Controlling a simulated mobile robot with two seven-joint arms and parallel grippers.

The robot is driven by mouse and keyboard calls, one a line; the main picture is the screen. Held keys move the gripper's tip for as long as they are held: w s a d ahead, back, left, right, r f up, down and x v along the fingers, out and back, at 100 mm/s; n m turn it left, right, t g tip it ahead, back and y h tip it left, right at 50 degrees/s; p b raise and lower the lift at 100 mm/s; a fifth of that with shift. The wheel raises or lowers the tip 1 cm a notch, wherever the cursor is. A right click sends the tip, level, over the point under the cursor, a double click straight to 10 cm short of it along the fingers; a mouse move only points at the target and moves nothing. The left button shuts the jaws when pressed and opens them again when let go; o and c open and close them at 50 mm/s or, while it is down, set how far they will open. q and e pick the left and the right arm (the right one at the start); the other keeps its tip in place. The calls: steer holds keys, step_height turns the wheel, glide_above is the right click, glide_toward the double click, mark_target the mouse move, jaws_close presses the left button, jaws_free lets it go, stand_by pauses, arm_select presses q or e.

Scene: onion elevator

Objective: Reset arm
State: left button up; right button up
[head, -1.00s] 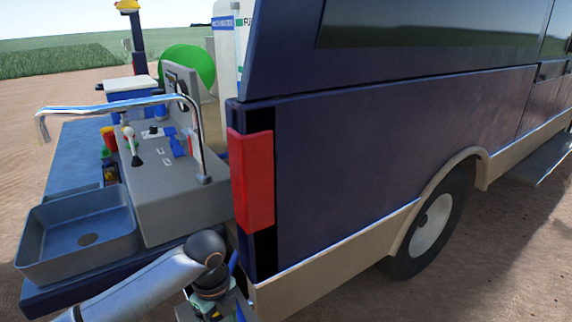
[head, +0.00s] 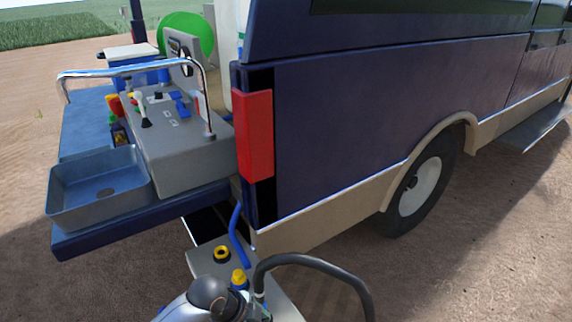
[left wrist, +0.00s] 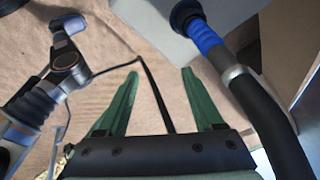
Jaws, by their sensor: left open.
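My left gripper (left wrist: 160,73) is open in the left wrist view, its two green fingers spread with nothing gripped between them. A thin dark line runs behind the fingers, over brown ground. An arm of mine comes up from the bottom edge of the head view, and its gripper cannot be made out there. My right gripper is not in view.
A black hose (head: 318,264) arches beside my arm; a similar hose (left wrist: 262,112) with a blue section passes right of the fingers. The blue vehicle (head: 340,130) stands close, with a sink (head: 100,205) at its rear. Open dirt lies at right.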

arm_select(q)
steer(key=s+a+f+n+t+y+p, duration=0.1)
steer(key=s+a+f+n+t, duration=0.1)
steer(key=s+a+n, duration=0.3)
steer(key=s+a+f+n+t+p, duration=0.1)
steer(key=s+a+f+n+t, duration=0.2)
steer(key=s+n, duration=0.7)
steer(key=a+n+t, duration=0.1)
steer(key=a+t, duration=0.1)
steer(key=a, duration=0.1)
steer(key=shift+s+a+f+y+p, duration=0.15)
steer(key=shift+a+y+p, duration=0.05)
steer(key=shift+y+p, duration=0.2)
stand_by(0.5)
